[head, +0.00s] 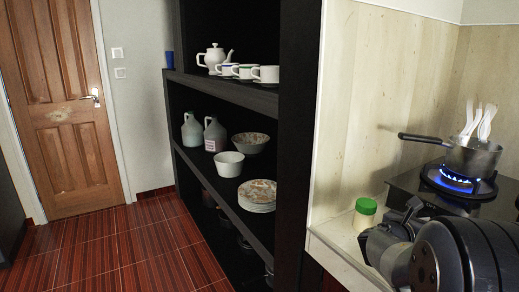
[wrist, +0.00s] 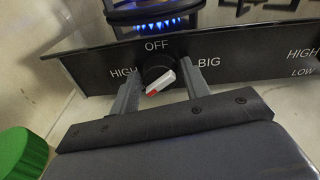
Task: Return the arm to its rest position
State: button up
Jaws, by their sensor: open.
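My gripper (wrist: 158,74) is open in the wrist view. Its two grey fingers stand apart on either side of a black stove knob (wrist: 157,66) with a white pointer and a red tip. The red tip points down and slightly left, away from the OFF label. I cannot tell whether either finger touches the knob. In the head view my arm fills the lower right corner, reaching over the counter beside the stove; the fingers are not clear there.
A lit burner (head: 457,181) with blue flame sits under a saucepan (head: 470,155) holding white utensils. A green-lidded jar (head: 365,213) stands on the counter close to my arm. Dark shelves (head: 225,85) hold crockery at the centre. The red tiled floor (head: 125,255) on the left is clear.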

jog(key=m+b, duration=0.4)
jog(key=m+t+b, duration=0.1)
jog(key=m+b, duration=0.1)
jog(key=shift+s+d+f+b, duration=0.1)
jog(key=shift+s+f+b, duration=0.05)
jog(key=shift+f+b, duration=0.2)
jog(key=m+b, duration=0.2)
jog(key=shift+m, duration=0.3)
jog(key=shift+r+m+t+b, duration=0.2)
jog(key=shift+m+t+b, duration=0.1)
jog(key=shift+m+b, duration=0.4)
jog(key=shift+s, duration=0.1)
